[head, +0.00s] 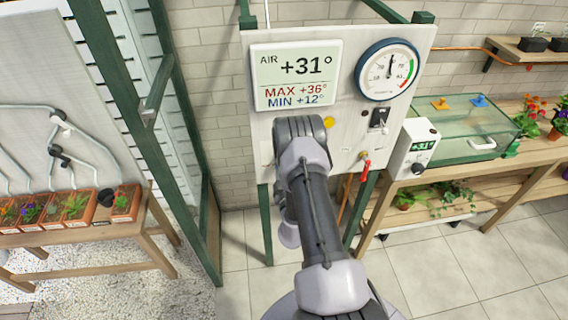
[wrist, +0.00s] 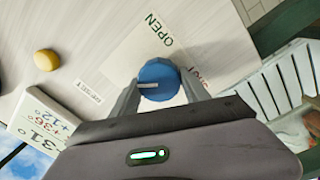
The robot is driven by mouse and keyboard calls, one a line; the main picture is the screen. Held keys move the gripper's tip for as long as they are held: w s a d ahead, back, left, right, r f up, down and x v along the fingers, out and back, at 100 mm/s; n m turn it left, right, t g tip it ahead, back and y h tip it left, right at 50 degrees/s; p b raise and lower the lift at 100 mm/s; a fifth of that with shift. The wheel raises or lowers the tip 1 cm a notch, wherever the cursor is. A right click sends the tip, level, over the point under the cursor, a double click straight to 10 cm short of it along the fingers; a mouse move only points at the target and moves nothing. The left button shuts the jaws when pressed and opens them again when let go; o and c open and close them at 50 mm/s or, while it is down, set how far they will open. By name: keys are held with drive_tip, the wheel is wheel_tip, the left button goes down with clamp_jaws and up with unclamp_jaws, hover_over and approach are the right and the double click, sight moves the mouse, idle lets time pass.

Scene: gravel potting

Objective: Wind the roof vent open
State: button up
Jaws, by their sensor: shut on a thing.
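A round blue knob (wrist: 157,75) with a white pointer line sits on the pale panel (wrist: 95,25) in the wrist view. My gripper (wrist: 160,90) is shut on the knob, one finger on each side. The pointer line lies roughly level in the wrist view, pointing left. The word OPEN is printed above the knob, and another label beside it is partly hidden by the right finger. In the head view the same panel (head: 255,150) stands upright on green legs. My arm hides the knob and the gripper there. I cannot pick out the roof vent itself.
The panel carries an air display (head: 296,75), a dial gauge (head: 388,70), a switch (head: 378,118), a red-handled valve (head: 365,168) and a yellow button (head: 327,122). A green-framed door (head: 160,140) stands left. A bench with a glass case (head: 455,125) stands right.

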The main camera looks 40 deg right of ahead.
drive_tip(key=m, duration=0.2)
drive_tip(key=m+p, duration=0.1)
drive_tip(key=m, duration=0.2)
drive_tip(key=shift+r+m, duration=0.25)
drive_tip(key=shift+m, duration=0.15)
drive_tip(key=m+p, duration=0.1)
drive_tip(key=m, duration=0.3)
drive_tip(key=shift+d+m, duration=0.1)
drive_tip(key=shift+m, duration=0.3)
drive_tip(key=o, duration=1.4)
drive_tip(key=shift+f, duration=0.1)
